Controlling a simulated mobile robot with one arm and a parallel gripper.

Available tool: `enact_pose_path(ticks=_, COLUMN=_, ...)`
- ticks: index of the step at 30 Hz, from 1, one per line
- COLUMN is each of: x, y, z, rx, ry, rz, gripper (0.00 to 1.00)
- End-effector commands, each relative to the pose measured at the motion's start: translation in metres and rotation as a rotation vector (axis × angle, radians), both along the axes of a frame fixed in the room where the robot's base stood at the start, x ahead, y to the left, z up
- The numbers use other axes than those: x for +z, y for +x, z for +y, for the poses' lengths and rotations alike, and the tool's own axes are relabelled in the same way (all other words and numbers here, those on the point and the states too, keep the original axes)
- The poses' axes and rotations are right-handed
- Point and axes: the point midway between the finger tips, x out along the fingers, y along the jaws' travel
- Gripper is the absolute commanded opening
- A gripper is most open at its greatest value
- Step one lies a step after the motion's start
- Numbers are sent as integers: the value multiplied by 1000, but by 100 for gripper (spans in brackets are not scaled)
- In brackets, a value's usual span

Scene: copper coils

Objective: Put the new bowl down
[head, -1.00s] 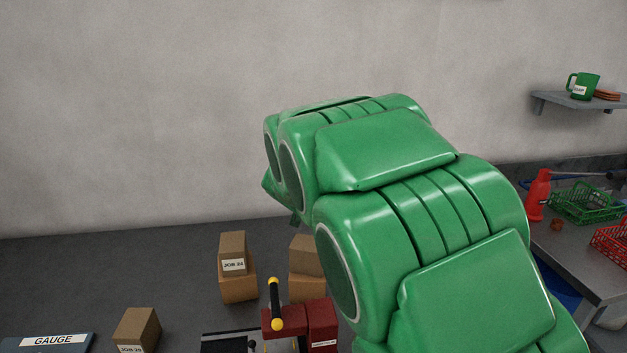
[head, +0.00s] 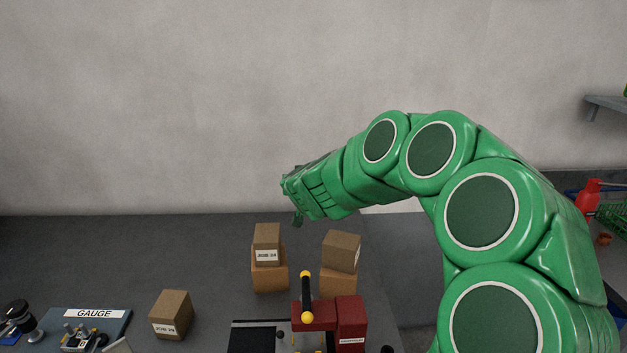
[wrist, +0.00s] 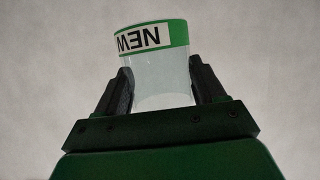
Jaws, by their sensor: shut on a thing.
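The new bowl (wrist: 162,80) shows in the wrist view as a pale, see-through vessel with a green band and a white NEW label, its letters upside down. It sits between the two dark fingers of my gripper (wrist: 160,92), which is shut on it. In the head view my green arm reaches left, and my gripper (head: 297,212) is in the air in front of the grey wall, above the dark bench (head: 190,250). The bowl cannot be made out in the head view.
Stacked boxes (head: 268,272) and more boxes (head: 341,250) stand on the bench below my gripper. A red machine (head: 350,318) with a black lever is nearer. A GAUGE board (head: 115,325) lies left. A red bottle (head: 587,196) and green basket (head: 610,216) are right.

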Motion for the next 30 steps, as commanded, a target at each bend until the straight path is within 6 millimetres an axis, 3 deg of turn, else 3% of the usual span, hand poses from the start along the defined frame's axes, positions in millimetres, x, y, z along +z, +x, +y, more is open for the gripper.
enact_pose_path(ticks=13, x=-8, y=7, z=61, rx=156, ry=5, rz=-1, gripper=35)
enact_pose_path(ticks=30, x=-13, y=7, z=177, rx=487, ry=1, rz=-3, gripper=35)
